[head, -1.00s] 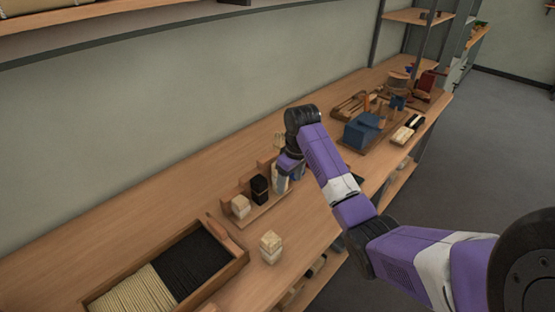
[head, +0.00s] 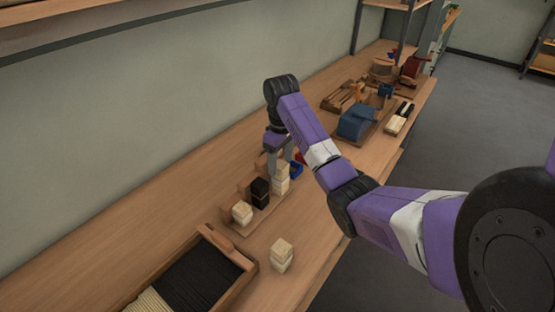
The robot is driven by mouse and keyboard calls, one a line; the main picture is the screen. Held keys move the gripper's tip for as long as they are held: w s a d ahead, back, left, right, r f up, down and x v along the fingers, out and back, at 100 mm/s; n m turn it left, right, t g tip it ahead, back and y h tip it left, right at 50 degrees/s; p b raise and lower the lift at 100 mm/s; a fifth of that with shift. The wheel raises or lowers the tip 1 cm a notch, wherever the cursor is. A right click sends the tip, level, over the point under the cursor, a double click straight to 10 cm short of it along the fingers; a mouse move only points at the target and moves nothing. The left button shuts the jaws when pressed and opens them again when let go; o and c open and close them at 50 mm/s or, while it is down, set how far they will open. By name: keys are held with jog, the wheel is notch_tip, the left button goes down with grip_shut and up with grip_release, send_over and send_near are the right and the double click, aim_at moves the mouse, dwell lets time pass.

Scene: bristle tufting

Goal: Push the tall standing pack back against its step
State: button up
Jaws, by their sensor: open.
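The tall standing pack (head: 281,180) is cream-coloured and stands at the far end of a stepped wooden board (head: 262,222), beside a black pack (head: 260,191) and a shorter cream pack (head: 242,212). A wooden step (head: 262,165) shows behind it, but I cannot tell whether the two touch. My gripper (head: 284,154) points down at the top of the tall pack, its jaws open. The fingers partly cover the pack's upper end, and contact cannot be made out.
A loose cream pack (head: 281,255) stands on the bench in front of the board. A tray (head: 235,257) of black and cream bristles is at lower left. A small blue and red item (head: 296,169) lies just beyond the gripper. A blue block (head: 357,123) stands farther back.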

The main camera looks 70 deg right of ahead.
aim_at(280, 178)
jog(key=shift+f+p, duration=0.35)
jog(key=shift+f, duration=3.6)
grip_shut()
jog(key=shift+w+d+r, duration=0.1)
jog(key=shift+w+d, duration=0.05)
jog(key=shift+w, duration=0.4)
jog(key=shift+w+d, duration=0.1)
jog(key=shift+w, duration=0.45)
grip_release()
